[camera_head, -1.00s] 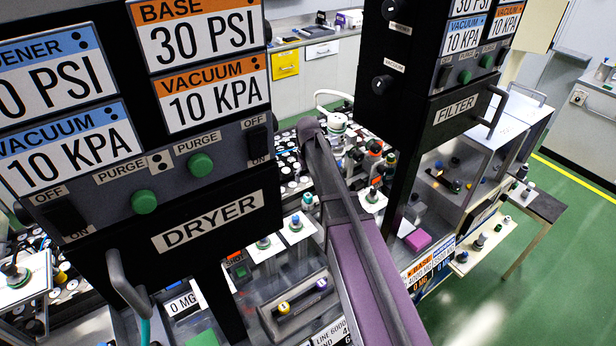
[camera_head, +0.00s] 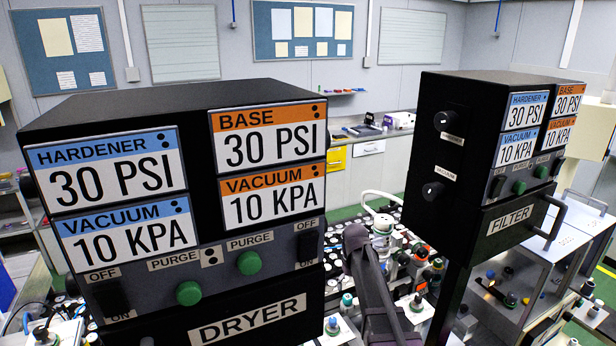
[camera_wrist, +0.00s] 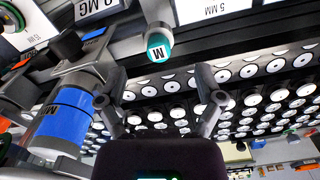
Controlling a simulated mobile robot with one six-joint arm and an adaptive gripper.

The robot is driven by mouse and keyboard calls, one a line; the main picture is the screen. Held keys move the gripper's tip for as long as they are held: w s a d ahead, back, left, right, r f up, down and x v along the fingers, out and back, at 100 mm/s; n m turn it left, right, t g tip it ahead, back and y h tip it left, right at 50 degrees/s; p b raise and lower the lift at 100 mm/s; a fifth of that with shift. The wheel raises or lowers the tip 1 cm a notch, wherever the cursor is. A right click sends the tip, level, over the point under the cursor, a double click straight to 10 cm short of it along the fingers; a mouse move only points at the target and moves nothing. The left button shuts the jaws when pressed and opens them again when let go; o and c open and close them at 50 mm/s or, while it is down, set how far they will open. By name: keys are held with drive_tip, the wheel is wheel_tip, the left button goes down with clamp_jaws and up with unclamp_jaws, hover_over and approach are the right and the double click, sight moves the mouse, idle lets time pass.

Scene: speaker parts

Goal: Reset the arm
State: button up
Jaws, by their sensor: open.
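My arm (camera_head: 372,290) reaches away from me between the dryer and filter units in the head view; my gripper's fingers cannot be made out there. In the wrist view my gripper (camera_wrist: 158,78) is open, with its two grey fingers spread apart. A teal-capped part marked M (camera_wrist: 160,48) shows in the gap between the fingers, with nothing gripped. A blue-banded cylinder (camera_wrist: 68,115) lies left of the left finger in that picture.
The black dryer unit (camera_head: 255,312) stands close on the left and the filter unit (camera_head: 510,218) on the right. Racks of round white-topped parts (camera_wrist: 260,95) fill the space around my gripper. Green floor (camera_head: 350,212) shows behind the benches.

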drive_tip(key=s+f+m+b, duration=0.1)
drive_tip(key=s+f+b, duration=0.3)
drive_tip(key=s, duration=0.6)
drive_tip(key=s+f+b, duration=0.4)
drive_tip(key=s, duration=0.6)
drive_tip(key=shift+s+d+f+m, duration=0.3)
drive_tip(key=shift+s+m, duration=0.05)
drive_tip(key=shift+m, duration=0.05)
drive_tip(key=shift+o, duration=0.2)
drive_tip(key=shift+w, duration=0.15)
wheel_tip(320, 180, up, 14)
drive_tip(key=n+p, duration=0.7)
drive_tip(key=p, duration=0.7)
hover_over(348, 297)
drive_tip(key=shift+f, duration=0.1)
wheel_tip(348, 297, down, 14)
drive_tip(key=b, duration=1.3)
drive_tip(key=shift+r+b, duration=0.2)
drive_tip(key=shift+b, duration=0.2)
